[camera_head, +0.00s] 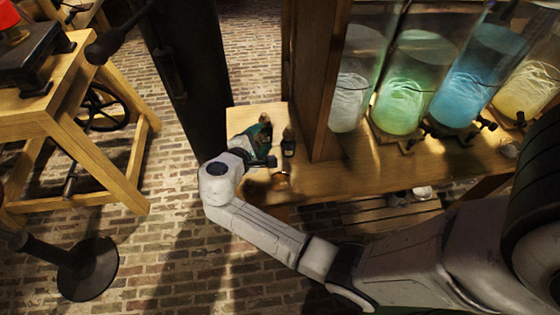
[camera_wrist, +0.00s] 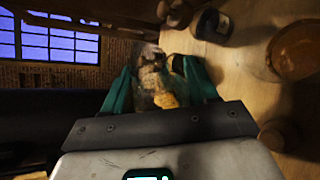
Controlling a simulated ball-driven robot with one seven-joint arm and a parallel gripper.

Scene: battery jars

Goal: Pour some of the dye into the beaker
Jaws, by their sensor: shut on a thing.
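My gripper (camera_head: 258,140) is at the left end of the wooden bench and is shut on a small, clear-looking vessel with yellowish-brown contents. In the wrist view this vessel (camera_wrist: 163,92) sits between the teal fingers of my gripper (camera_wrist: 158,75); I cannot tell for certain that it holds the dye. A small dark bottle (camera_head: 288,142) stands on the bench just right of my gripper; it also shows in the wrist view (camera_wrist: 212,25). A round amber glass vessel (camera_wrist: 295,50), possibly the beaker, stands apart from the held vessel; it is small and dim in the head view (camera_head: 281,181).
Tall glass jars with glowing white, green (camera_head: 400,105), blue (camera_head: 460,95) and yellow contents stand at the bench's right. A wooden upright (camera_head: 322,80) rises beside my gripper. A wooden frame table (camera_head: 75,120) stands at left, with a black post base (camera_head: 88,270) below it.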

